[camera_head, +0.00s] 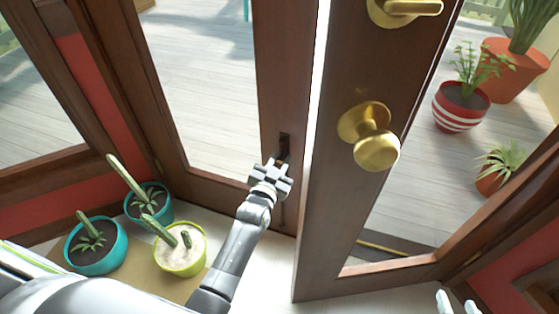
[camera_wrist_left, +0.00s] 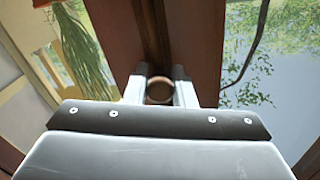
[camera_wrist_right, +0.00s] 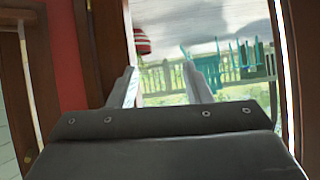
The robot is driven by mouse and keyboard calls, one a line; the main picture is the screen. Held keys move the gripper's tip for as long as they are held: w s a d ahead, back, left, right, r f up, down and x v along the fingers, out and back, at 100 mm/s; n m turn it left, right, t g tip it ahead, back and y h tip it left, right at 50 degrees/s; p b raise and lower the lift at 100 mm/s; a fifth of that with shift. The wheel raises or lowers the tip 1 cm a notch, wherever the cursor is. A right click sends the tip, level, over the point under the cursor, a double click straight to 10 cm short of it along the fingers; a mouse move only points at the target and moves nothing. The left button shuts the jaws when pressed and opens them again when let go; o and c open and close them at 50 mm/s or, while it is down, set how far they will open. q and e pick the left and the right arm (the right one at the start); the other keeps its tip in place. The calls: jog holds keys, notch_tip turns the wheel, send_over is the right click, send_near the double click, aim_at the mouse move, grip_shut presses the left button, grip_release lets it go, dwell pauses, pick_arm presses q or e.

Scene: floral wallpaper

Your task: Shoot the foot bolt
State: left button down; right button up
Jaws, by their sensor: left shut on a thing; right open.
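The foot bolt (camera_head: 284,143) is a dark fitting low on the stile of the left door leaf (camera_head: 286,75). My left gripper (camera_head: 281,162) is at it, with its fingers against the stile. In the left wrist view, the fingertips (camera_wrist_left: 160,88) are shut on the bolt's round brownish knob (camera_wrist_left: 160,90). The bolt's lower end is largely hidden behind my left gripper. My right gripper (camera_head: 457,302) shows only its fingertips at the bottom right. In the right wrist view, its fingers (camera_wrist_right: 162,85) are apart with nothing between them.
The right door leaf (camera_head: 335,215) stands ajar, with a brass knob (camera_head: 376,140) and a brass turn piece (camera_head: 405,8). Potted cacti in teal (camera_head: 97,260) and lime (camera_head: 180,262) pots stand left of my left arm. A striped pot (camera_head: 460,110) stands outside on the decking.

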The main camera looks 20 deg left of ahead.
pick_arm(q)
notch_tip(320, 180, down, 2)
jog(key=shift+f+b, duration=0.15)
jog(key=shift+b, duration=0.7)
notch_tip(320, 180, down, 2)
jog(key=shift+b, duration=0.75)
pick_arm(e)
notch_tip(320, 180, up, 21)
jog(key=w+n+t, duration=0.1)
jog(key=n+t, duration=0.1)
jog(key=t, duration=1.2)
jog(key=shift+w+a+n, duration=0.2)
jog(key=shift+w+n, duration=0.15)
jog(key=shift+n, duration=0.05)
pick_arm(q)
jog(key=c, duration=1.2)
grip_release()
jog(key=shift+f, duration=0.1)
pick_arm(e)
jog(key=shift+f, duration=0.1)
jog(key=shift+w, duration=0.1)
jog(key=shift+f, duration=0.1)
